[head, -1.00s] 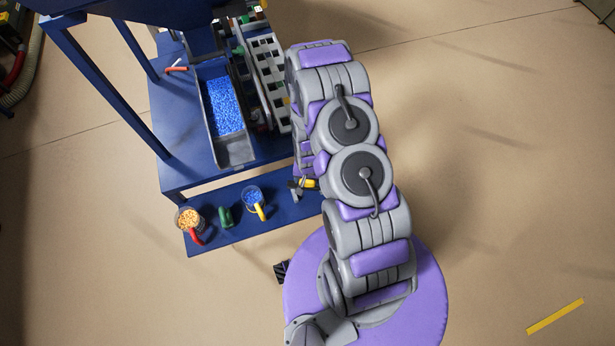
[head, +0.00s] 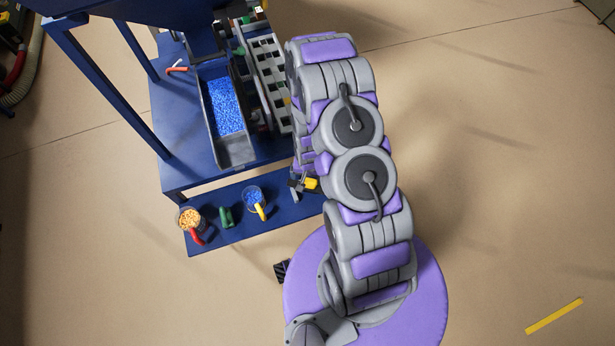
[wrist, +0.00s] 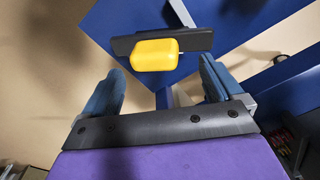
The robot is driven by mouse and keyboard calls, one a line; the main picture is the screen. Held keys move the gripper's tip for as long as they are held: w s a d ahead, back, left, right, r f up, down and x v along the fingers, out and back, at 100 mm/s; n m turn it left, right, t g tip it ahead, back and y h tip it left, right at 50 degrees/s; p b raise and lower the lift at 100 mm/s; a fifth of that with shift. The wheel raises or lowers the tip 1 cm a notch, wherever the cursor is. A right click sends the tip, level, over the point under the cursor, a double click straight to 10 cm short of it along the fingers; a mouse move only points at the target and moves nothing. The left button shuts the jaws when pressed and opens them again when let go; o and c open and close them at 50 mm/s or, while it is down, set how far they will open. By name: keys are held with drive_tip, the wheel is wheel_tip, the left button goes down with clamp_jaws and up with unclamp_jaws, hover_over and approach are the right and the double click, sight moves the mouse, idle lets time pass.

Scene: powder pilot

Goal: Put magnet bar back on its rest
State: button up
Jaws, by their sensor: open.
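A yellow block-shaped handle (wrist: 155,55) on a dark flat bar (wrist: 200,40) shows in the wrist view; I take it to be the magnet bar. In the head view the yellow handle (head: 311,184) shows beside my arm, at the right end of the low blue shelf. My gripper (wrist: 160,66) is open, with one blue-grey finger on each side of the handle's lower end. I see no finger clearly touching the handle. A narrow grey upright piece (head: 295,194) is beside it; whether this is the rest, I cannot tell. My arm hides most of that area in the head view.
The low blue shelf (head: 235,236) holds a cup of orange pellets (head: 189,217), a green object (head: 225,217) and a cup of blue pellets (head: 252,196). Above it is a blue table with a metal tray of blue pellets (head: 227,105) and a slotted grey rack (head: 270,75).

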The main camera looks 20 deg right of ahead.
drive_tip(key=s+a+r+n+g+p, duration=0.1)
drive_tip(key=s+r+n, duration=0.15)
drive_tip(key=r, duration=1.45)
drive_tip(key=s+a+r+n+p, duration=0.1)
drive_tip(key=s+r, duration=0.3)
drive_tip(key=r, duration=1.3)
drive_tip(key=s+a+r+n+g, duration=0.1)
drive_tip(key=s+r+n, duration=0.1)
drive_tip(key=s+r, duration=1.2)
drive_tip(key=s, duration=0.4)
drive_tip(key=shift+a+r, duration=0.3)
